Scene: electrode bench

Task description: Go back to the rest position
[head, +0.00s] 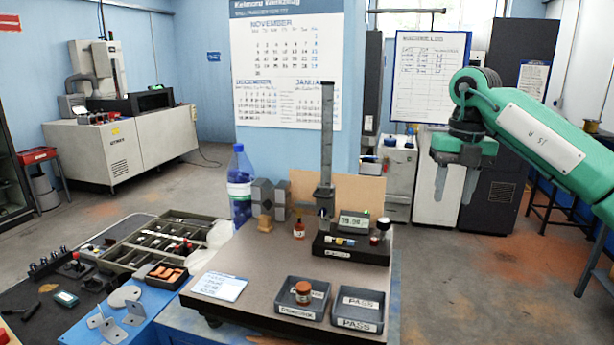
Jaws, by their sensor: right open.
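My right gripper (456,180) is at the end of the green arm that comes in from the right. It hangs above the floor to the right of the granite plate (262,266), with its two fingers pointing down, apart and empty. My left gripper does not show. On the plate a height gauge with a tall column (327,130) stands at the back. A small orange-brown electrode piece (299,229) stands left of it. Another such piece (303,291) sits in the left grey tray (288,313). The right tray, labelled PASS (357,308), looks empty.
A digital display (353,224) and a dark base block (350,250) stand by the gauge. A water bottle (240,185) and grey blocks (270,197) stand at the plate's back left. A compartment tray (165,245) and small parts crowd the left bench. Open floor lies right of the plate.

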